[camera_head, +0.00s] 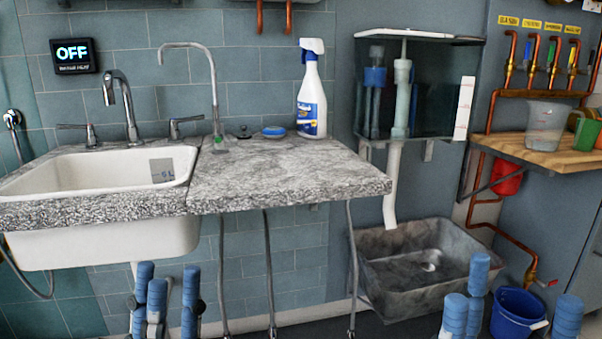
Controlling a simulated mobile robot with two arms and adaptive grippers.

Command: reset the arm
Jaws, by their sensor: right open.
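My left gripper (170,301) shows at the bottom left, its blue fingertips pointing up below the sink. Its fingers stand with a narrow gap, and I see nothing between them; its lower part is cut off by the frame. My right gripper (515,308) shows at the bottom right, in front of the grey basin and the blue bucket. Its blue fingers are wide apart and hold nothing. Most of both arms is out of view.
A white sink (90,172) and a stone counter (290,175) run along the tiled wall. A spray bottle (312,100) stands on the counter. A wooden shelf (535,150) holds a clear jug (545,122).

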